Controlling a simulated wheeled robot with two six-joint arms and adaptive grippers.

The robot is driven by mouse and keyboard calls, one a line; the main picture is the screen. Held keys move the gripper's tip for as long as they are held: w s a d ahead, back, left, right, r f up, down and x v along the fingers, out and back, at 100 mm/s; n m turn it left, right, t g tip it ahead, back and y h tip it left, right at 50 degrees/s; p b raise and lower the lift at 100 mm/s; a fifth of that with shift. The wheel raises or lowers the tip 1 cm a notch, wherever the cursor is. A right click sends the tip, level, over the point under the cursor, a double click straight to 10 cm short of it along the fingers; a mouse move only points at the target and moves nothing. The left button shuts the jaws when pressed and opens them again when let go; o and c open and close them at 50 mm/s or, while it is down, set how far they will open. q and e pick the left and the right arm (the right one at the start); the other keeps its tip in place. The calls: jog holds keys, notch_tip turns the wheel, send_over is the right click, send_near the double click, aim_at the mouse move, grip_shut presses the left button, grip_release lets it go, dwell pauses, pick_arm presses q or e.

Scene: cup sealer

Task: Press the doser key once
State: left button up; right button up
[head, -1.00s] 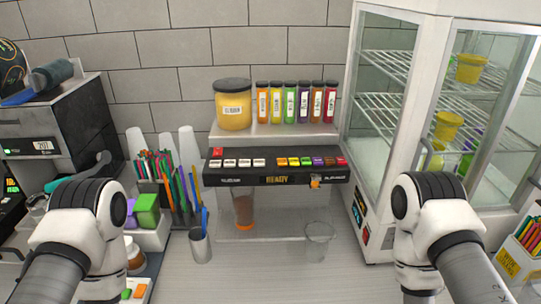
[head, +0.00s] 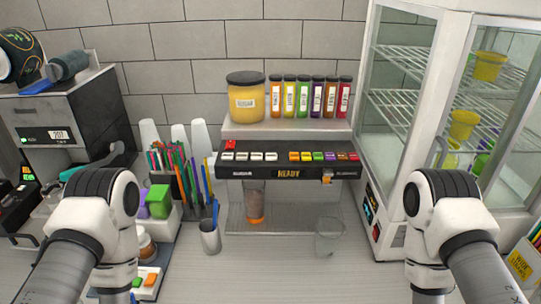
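The doser is a shelf unit with a black key panel (head: 289,173) whose display reads READY. A row of white keys (head: 257,156) is at its left, a row of coloured keys (head: 323,156) at its right, and a single red key (head: 230,145) at the upper left. A yellow jar (head: 246,102) and several coloured bottles (head: 303,97) stand on top. A tube with brown contents and an orange end (head: 255,203) is below the panel. My two arms reach in at the lower left and lower right, apart from the panel. Neither gripper shows.
A clear empty cup (head: 329,236) stands below the panel's right end. A glass-door fridge (head: 384,150) stands close on the right. The counter in front is bare.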

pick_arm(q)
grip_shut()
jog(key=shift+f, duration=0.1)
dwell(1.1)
